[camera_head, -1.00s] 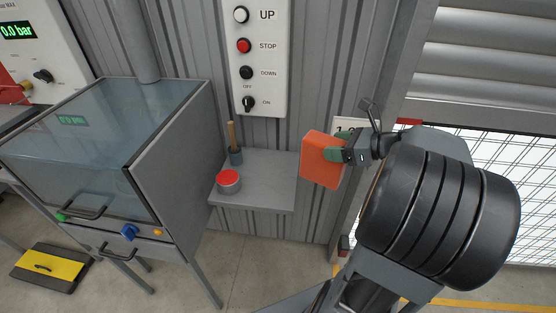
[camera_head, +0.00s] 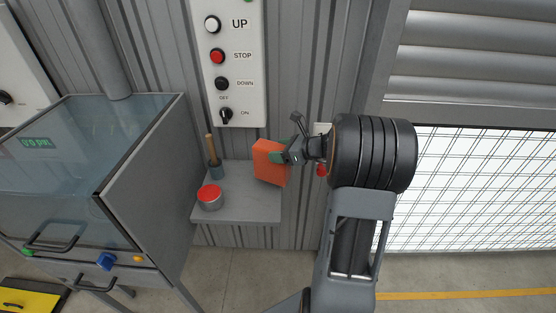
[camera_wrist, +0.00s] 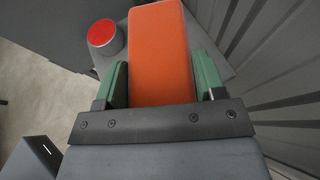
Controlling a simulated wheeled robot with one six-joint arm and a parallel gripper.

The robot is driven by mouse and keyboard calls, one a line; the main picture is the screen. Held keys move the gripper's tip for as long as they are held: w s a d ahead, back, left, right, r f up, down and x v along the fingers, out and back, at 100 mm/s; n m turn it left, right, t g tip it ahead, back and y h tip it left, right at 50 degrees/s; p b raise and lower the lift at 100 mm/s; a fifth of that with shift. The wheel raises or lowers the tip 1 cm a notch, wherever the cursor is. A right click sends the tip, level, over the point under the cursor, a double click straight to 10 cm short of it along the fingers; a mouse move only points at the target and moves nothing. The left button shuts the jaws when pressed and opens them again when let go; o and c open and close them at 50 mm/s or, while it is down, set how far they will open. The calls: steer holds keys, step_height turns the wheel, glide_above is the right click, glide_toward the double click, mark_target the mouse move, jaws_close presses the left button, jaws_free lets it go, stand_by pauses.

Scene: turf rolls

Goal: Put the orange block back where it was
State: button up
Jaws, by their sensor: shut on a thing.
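The orange block (camera_head: 270,164) is held upright, slightly tilted, at the right part of the small grey shelf (camera_head: 236,211). My gripper (camera_head: 277,157) is shut on it from the right. In the wrist view the orange block (camera_wrist: 160,50) fills the space between the green fingers of my gripper (camera_wrist: 160,85). The block's lower end appears close to the shelf top; whether it touches cannot be told.
A red-topped tin (camera_head: 209,197) and a wooden-handled brush or tool (camera_head: 213,157) stand on the shelf's left part. A control panel (camera_head: 232,62) hangs on the wall above. A glass-topped cabinet (camera_head: 100,150) stands to the left. A mesh-covered opening (camera_head: 470,200) is at right.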

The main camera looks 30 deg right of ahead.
mark_target(279, 174)
steer(key=f, duration=0.1)
steer(key=w+f, duration=0.1)
steer(key=f, duration=0.1)
steer(key=shift+a+f, duration=0.15)
steer(key=shift+f, duration=0.55)
steer(key=o, duration=1.3)
